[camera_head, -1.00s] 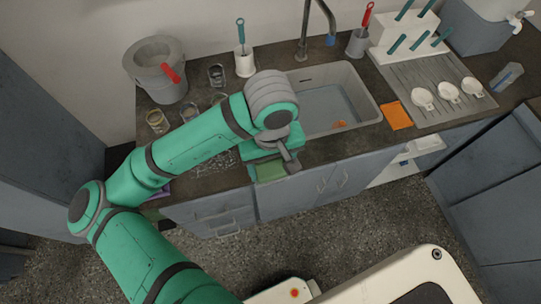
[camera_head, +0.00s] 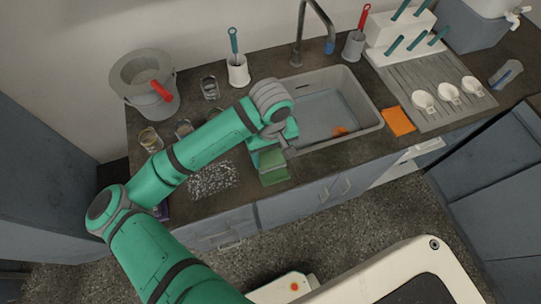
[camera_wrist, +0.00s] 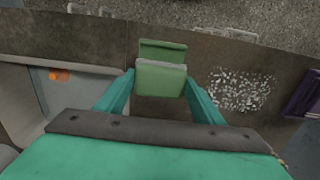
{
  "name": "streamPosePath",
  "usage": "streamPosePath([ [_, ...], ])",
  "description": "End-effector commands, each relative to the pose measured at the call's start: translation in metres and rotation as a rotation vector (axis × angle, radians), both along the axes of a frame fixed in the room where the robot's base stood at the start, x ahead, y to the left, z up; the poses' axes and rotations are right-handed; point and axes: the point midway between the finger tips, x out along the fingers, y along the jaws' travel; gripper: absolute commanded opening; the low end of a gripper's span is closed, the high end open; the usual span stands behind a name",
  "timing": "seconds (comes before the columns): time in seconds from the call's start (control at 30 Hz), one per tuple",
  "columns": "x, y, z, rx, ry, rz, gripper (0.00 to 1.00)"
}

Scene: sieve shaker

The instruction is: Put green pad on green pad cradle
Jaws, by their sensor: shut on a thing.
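My gripper (camera_head: 273,152) is low over the front of the counter, just left of the sink. In the wrist view its fingers (camera_wrist: 160,92) are shut on the green pad (camera_wrist: 160,78), one on each side. The pad also shows below the gripper in the head view (camera_head: 272,160). A second, darker green piece (camera_wrist: 162,50) lies just beyond the pad near the counter's front edge, and it shows in the head view (camera_head: 274,178). It may be the green pad cradle. The pad partly covers it, and I cannot tell whether they touch.
The sink (camera_head: 365,112) is to the right, with an orange piece inside. An orange pad (camera_head: 398,121) lies right of it. A white speckled patch (camera_head: 213,179) lies left of my gripper. Glass jars (camera_head: 150,140) and a grey bucket (camera_head: 143,82) stand further left.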

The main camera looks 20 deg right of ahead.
Motion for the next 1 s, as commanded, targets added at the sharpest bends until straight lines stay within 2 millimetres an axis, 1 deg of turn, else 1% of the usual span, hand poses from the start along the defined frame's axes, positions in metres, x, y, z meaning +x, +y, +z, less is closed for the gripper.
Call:
streamPosePath([
  [0.1, 0.001, 0.0, -0.018, 0.002, 0.002, 0.002, 0.37],
  [0.23, 0.001, 0.0, -0.031, 0.001, 0.001, 0.0, 0.37],
  [0.67, 0.0, 0.0, -0.036, 0.0, 0.001, 0.0, 0.37],
  [0.7, 0.001, 0.0, -0.036, 0.0, 0.0, 0.0, 0.69],
  [0.73, 0.001, 0.0, -0.036, 0.001, 0.0, 0.0, 0.76],
  [0.77, 0.001, 0.0, -0.036, 0.001, 0.0, 0.0, 0.8],
  [1.0, 0.001, 0.0, -0.035, 0.001, 0.0, 0.0, 0.8],
])
